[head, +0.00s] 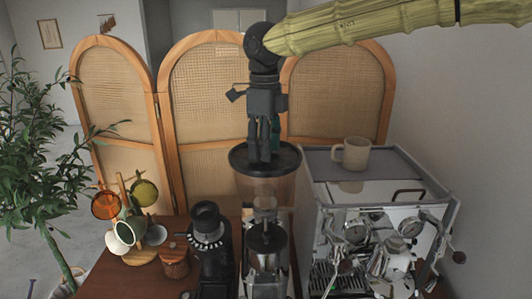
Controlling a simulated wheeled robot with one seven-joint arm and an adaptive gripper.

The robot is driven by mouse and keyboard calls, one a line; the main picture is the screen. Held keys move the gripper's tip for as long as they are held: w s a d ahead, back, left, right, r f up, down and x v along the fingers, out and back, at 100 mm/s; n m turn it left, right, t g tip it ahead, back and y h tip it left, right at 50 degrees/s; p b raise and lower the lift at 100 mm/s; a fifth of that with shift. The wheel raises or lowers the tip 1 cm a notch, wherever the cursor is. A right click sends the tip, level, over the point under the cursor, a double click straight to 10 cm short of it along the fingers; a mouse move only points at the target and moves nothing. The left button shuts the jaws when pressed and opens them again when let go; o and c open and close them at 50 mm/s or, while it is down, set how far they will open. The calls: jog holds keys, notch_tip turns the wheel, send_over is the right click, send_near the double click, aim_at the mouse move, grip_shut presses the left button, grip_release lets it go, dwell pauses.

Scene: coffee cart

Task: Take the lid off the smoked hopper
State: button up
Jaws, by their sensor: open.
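The dark round lid (288,159) sits level on top of the smoked hopper (285,190), a translucent brown funnel on the grinder in the middle of the head view. My gripper (262,157) points straight down over the middle of the lid. Its fingers are open and look close together from this side. The fingertips overlap the lid in the picture and hide part of its centre, including any knob there. I cannot tell whether they touch it.
The espresso machine (385,192) stands close on the right with a beige mug (351,153) on top. A black grinder (208,240) stands to the left. Further left are a cup tree (128,190) with several cups and a brown canister (174,262). A folding screen (210,115) stands behind.

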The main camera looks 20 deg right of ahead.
jog(key=shift+w+d+f, duration=0.15)
jog(key=shift+w+f, duration=0.15)
jog(key=shift+w, duration=0.05)
jog(key=shift+s+d+r, duration=0.1)
jog(key=shift+s, duration=0.1)
jog(key=shift+c, duration=0.3)
jog(key=shift+s+r, duration=0.1)
jog(key=shift+s, duration=0.1)
jog(key=c, duration=0.3)
jog(key=shift+w, duration=0.1)
grip_shut()
